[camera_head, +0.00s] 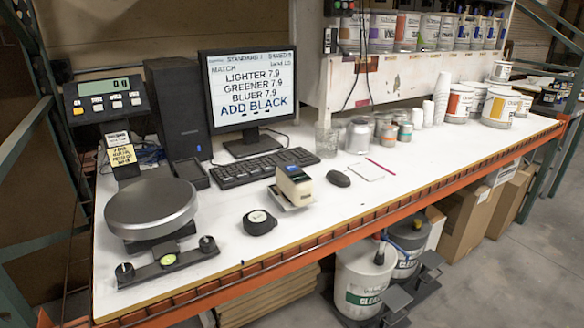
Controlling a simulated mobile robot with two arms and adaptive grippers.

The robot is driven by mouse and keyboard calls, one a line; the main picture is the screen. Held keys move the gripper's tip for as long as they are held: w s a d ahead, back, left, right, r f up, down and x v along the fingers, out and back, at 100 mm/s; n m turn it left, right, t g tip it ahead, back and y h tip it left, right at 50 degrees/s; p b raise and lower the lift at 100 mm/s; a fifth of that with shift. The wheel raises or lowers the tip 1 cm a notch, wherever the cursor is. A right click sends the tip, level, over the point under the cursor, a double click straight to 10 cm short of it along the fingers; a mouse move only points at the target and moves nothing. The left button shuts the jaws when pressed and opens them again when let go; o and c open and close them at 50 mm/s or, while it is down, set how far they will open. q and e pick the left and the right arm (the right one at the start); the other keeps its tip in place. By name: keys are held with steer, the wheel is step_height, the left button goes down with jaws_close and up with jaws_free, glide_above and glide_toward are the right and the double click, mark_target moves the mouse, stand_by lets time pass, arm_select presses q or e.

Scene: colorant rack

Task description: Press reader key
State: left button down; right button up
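The reader appears to be the small beige handheld device (294,186) with a blue-green screen on its upper face. It sits on a small light base plate near the middle of the white bench, in front of the keyboard. Its key is too small to make out. The monitor (252,88) behind it shows LIGHTER 7.9, GREENER 7.9, BLUER 7.9 and ADD BLACK. Neither of my grippers is in view.
A round black puck (259,222) lies left of the reader, and a black mouse (339,179) lies right. A scale (151,207) with a 0 g display (104,96) stands at left. The keyboard (262,168) is behind. The right front bench is clear.

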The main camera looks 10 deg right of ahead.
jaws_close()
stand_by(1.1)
